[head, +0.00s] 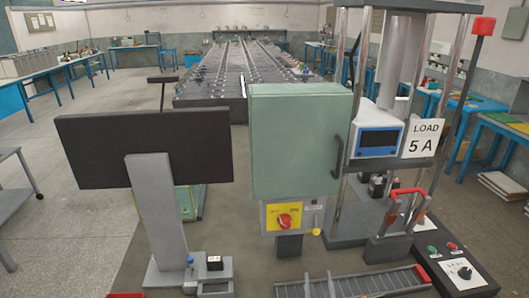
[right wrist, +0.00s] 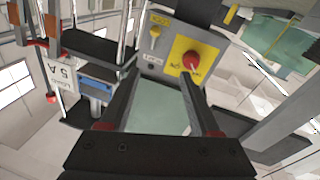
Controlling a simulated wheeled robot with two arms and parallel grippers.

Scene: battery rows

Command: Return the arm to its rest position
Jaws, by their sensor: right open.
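My right gripper shows in the right wrist view (right wrist: 160,85). Its two dark fingers, with red pieces near their bases, stand apart with nothing between them. Beyond the fingers is the green box (head: 300,140), shown upside down in that view (right wrist: 168,118). A red knob (head: 284,221) on a yellow plate is on the box's lower front. The knob also shows in the right wrist view (right wrist: 192,60), past the fingers and apart from them. I cannot clearly make out the right gripper in the head view. My left gripper is not in view.
A dark panel on a grey post (head: 145,150) stands at left. A blue display (head: 378,140), a LOAD 5 A sign (head: 422,136) and a red-handled switch (head: 408,192) are at right. A slotted rail (head: 350,284) lies in front. Battery rows (head: 215,82) stand behind.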

